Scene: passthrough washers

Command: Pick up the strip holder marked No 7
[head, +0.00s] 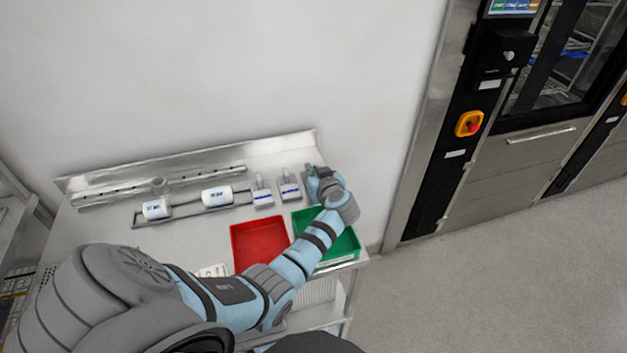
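Two small pale holders with blue-marked fronts stand side by side at the back of the steel table, a left one (263,195) and a right one (289,188). Their markings are too small to read, so I cannot tell which is No 7. My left gripper (311,176) is just right of the right holder, near the table's back right corner. Its fingers are small and partly hidden by my wrist, and anything between them cannot be made out. My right gripper is not in view.
A red tray (240,238) and a green tray (347,247) sit in front of the holders; my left arm crosses over the green one. Two white rolls, left (156,209) and right (216,196), lie on a rack. A steel washer (520,165) stands at the right.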

